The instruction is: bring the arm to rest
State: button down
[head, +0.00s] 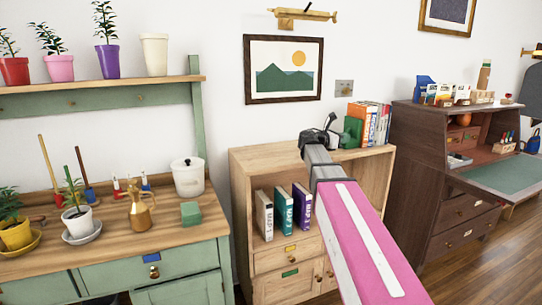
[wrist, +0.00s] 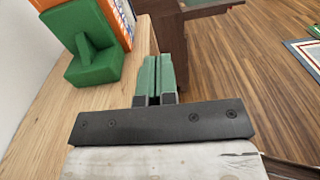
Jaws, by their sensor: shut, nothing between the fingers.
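My arm with its pink and white link reaches up from the lower right of the head view, in front of the wooden bookcase (head: 242,165). My gripper (head: 331,122) is at its far end, small and dark, near the bookcase top. In the wrist view the fingers of my gripper (wrist: 158,62) lie side by side with green tips, shut with nothing between them. They show over the edge of the bookcase top (wrist: 65,125), apart from the green bookend (wrist: 95,62). The exact height above the top cannot be told.
Books (head: 369,123) stand by the bookend on the bookcase top. A dark desk (head: 415,140) with an open flap (head: 505,182) stands to the right. A green workbench (head: 110,250) with pots and a brass can (head: 141,212) is at left. Wooden floor (wrist: 225,75) shows clear.

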jog(key=s+a+f+m+g+y, duration=0.1)
jog(key=s+f+m+y, duration=0.25)
jog(key=f, duration=0.55)
jog(key=s+f+m+g+y, duration=0.1)
jog(key=s+f+m+y, duration=0.2)
jog(key=f, duration=0.6)
jog(key=s+a+f+m+g+y, duration=0.1)
jog(key=s+f+m, duration=0.25)
jog(key=f, duration=0.45)
jog(key=s+a+f+m+g+y, duration=0.1)
jog(key=s+a+f+m+y, duration=0.3)
jog(key=s+f+m, duration=0.2)
jog(key=s+a+f+m+g+y, duration=0.2)
jog(key=s+a+f+m+y, duration=0.3)
jog(key=s+f, duration=0.5)
jog(key=shift+a+f+m, duration=0.15)
jog(key=shift+f+m, duration=0.25)
